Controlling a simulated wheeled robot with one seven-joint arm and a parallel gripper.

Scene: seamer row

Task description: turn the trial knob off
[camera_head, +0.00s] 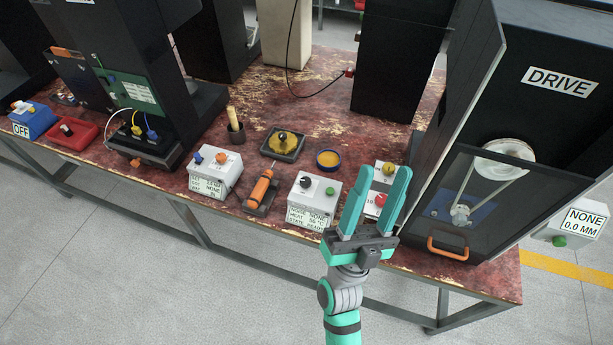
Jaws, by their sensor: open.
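No label that I can read says "trial", so I cannot tell which knob it is. A white control box (309,203) has a black knob (306,181) and a green button; its label seems to read NOISE NONE, HEAT 55 °C, STATE READY. Another white box (380,183), partly hidden behind my gripper, has a yellow knob (388,168) and a red button (380,199). A third white box (215,177) has blue and orange controls.
A dark DRIVE cabinet (540,130) with an orange handle stands at right. An orange-handled tool (261,188), black tray (283,145) and yellow-topped tin (328,160) lie on the worn red bench (330,100). A blue box marked OFF (33,120) sits far left.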

